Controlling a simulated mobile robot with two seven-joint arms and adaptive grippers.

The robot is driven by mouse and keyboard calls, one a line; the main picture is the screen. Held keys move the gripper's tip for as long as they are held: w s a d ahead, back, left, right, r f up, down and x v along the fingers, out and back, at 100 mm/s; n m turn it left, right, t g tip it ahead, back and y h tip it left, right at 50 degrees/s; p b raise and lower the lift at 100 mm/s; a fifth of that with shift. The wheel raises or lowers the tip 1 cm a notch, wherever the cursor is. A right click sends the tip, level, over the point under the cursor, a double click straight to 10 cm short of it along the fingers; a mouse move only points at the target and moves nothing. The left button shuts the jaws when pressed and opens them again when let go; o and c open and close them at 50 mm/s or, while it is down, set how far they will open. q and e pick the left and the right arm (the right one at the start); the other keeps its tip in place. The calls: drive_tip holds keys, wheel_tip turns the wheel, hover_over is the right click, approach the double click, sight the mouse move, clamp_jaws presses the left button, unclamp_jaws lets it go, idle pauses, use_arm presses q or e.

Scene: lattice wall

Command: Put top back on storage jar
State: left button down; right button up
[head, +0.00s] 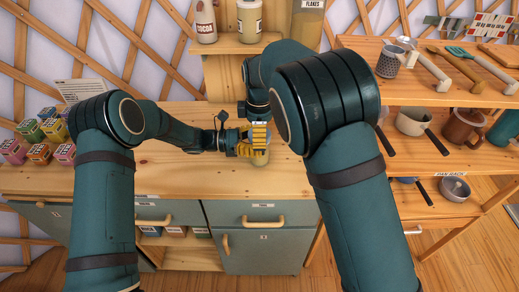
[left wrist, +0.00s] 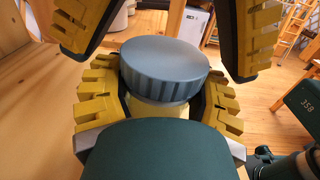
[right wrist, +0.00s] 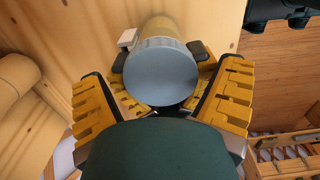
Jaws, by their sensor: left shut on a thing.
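The storage jar (head: 261,159) stands on the wooden counter, mostly hidden by my grippers in the head view. In the left wrist view its pale yellow body (left wrist: 160,113) shows below a ridged blue-grey top (left wrist: 165,66). The top sits over the jar's mouth and looks about level; I cannot tell if it is fully seated. My left gripper (head: 244,149) is shut around the jar's side, below the top. My right gripper (head: 260,130) comes from above, its fingers spread on both sides of the top. In the right wrist view, the top (right wrist: 161,76) lies between these open fingers.
Several small colourful boxes (head: 40,138) stand at the counter's left. A cocoa jar (head: 205,22) and other containers are on the shelf behind. An open shelf with pots and mugs (head: 463,128) stands at the right. The counter left of the jar is mostly free.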

drive_tip(key=c, duration=1)
use_arm(q)
drive_tip(key=shift+r, duration=0.1)
use_arm(e)
drive_tip(key=o, duration=1.1)
drive_tip(key=shift+o, duration=0.2)
drive_tip(key=shift+r, duration=2.3)
drive_tip(key=shift+o, duration=1)
